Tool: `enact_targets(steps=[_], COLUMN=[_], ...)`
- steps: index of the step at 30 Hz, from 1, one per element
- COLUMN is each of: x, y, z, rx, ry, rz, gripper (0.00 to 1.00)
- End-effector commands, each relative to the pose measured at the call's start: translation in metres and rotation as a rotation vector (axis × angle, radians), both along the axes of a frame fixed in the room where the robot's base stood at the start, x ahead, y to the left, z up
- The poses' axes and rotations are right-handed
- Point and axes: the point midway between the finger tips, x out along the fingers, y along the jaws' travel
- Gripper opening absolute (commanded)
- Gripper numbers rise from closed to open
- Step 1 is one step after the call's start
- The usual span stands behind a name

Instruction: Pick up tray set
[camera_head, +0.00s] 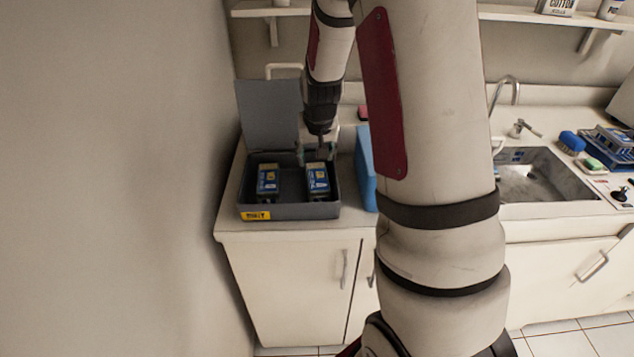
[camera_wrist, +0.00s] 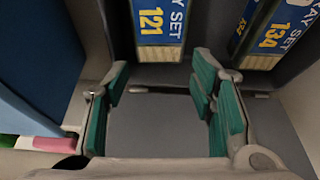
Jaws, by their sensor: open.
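Two tray sets, dark packs with blue and yellow labels, sit side by side in an open grey bin (camera_head: 289,212). The wrist view shows one tray set marked 121 (camera_wrist: 160,28) at top centre and another marked 134 (camera_wrist: 270,32) at top right. In the head view they appear as the right tray set (camera_head: 318,180) and the left tray set (camera_head: 268,181). My gripper (camera_head: 318,153) is at the back of the bin, behind the right tray set. In the wrist view my gripper (camera_wrist: 165,105) has its green-padded fingers wide apart, with only bare grey surface between them.
The bin's raised lid (camera_head: 268,112) stands behind it, with a yellow label at the bin's front. A blue upright object (camera_head: 366,168) stands close on the right. A wall is on the left. A sink (camera_head: 540,178) and blue racks (camera_head: 612,142) are farther right.

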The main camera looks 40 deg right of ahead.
Motion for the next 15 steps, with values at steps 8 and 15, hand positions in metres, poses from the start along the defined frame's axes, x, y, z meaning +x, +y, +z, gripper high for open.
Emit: enact_targets(steps=[8, 15], x=[0.013, 0.018], y=[-0.008, -0.010], z=[-0.032, -0.044], rx=[0.001, 0.001], ry=[0.004, 0.000], rz=[0.000, 0.000], gripper=[0.51, 0.51])
